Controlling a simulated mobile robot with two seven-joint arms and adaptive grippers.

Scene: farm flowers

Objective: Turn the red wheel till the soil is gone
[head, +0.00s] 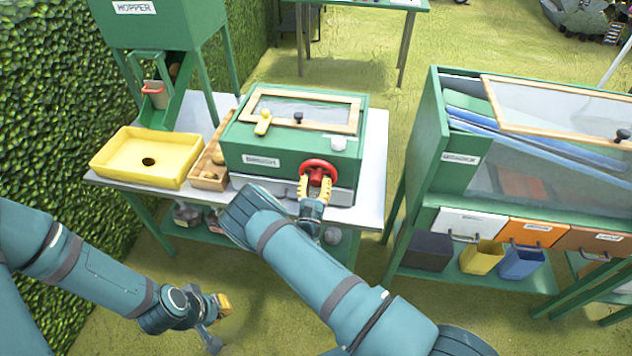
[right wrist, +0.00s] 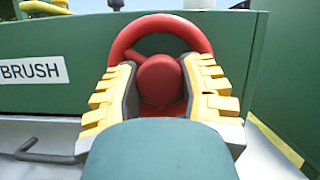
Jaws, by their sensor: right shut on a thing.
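The red wheel (head: 319,166) is on the front of a green box (head: 240,133) with a wood-framed glass lid, at the right end of its front face. In the right wrist view the wheel (right wrist: 160,25) fills the upper middle, with its round red hub facing me. My right gripper (head: 316,188) is shut on the wheel, its yellow-padded fingers on either side of the hub. The fingers hide the wheel's lower rim. My left gripper (head: 216,312) hangs low at the left, away from the table and empty as far as I see. No soil can be made out.
A yellow tray (head: 112,162) and a wooden crate (head: 210,180) with potato-like things stand left of the box, below a green hopper (head: 150,30). A green cabinet (head: 436,150) with drawers stands at the right. Grass lies between the tables, and a hedge borders the left.

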